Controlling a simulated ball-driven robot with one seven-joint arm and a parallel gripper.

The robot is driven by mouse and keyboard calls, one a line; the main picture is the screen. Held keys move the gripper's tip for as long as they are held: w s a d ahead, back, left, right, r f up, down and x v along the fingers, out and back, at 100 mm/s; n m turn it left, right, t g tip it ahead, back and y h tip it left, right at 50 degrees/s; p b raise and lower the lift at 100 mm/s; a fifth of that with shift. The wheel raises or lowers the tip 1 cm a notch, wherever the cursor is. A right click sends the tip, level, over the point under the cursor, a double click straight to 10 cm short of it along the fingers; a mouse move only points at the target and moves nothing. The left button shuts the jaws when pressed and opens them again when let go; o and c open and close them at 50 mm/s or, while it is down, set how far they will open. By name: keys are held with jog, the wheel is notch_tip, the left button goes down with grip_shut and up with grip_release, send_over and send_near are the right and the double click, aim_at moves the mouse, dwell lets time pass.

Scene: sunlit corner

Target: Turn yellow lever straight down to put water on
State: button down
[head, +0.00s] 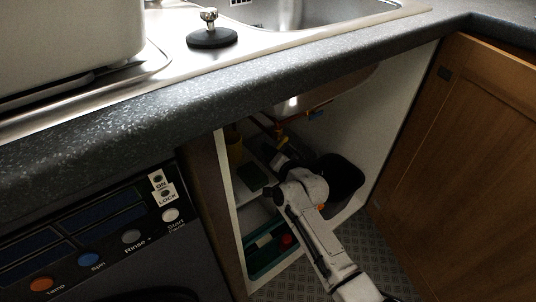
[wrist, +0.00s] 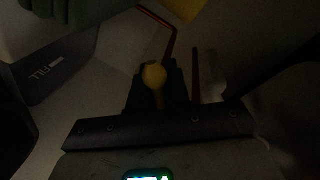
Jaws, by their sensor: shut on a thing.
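The yellow lever (wrist: 154,76) shows as a rounded yellow end between the two dark fingers of my gripper (wrist: 159,84) in the wrist view. My gripper is shut on it. The wrist view is dark, and the lever's angle is hard to tell. In the head view my arm reaches into the open cupboard under the sink, with my gripper (head: 280,160) just below a small yellow fitting (head: 281,136) by the pipes. The fingers themselves are hard to make out there.
A black bin (head: 343,176) stands right of my arm in the cupboard. A green tray (head: 262,258) sits low at left. The wooden door (head: 475,160) stands open at right. The worktop edge (head: 230,95) overhangs the opening. Thin reddish pipes (wrist: 170,38) run close beyond my fingers.

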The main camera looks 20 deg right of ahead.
jog(key=shift+w+d+f+n+b, duration=0.15)
jog(key=shift+d+f+n+b, duration=0.35)
jog(key=shift+n+b, duration=0.45)
jog(key=c, duration=1.2)
grip_release()
jog(key=shift+n, duration=0.25)
jog(key=p+v, duration=0.2)
jog(key=v, duration=0.8)
jog(key=shift+s+p, duration=0.4)
jog(key=shift+s, duration=0.05)
jog(key=shift+f, duration=0.1)
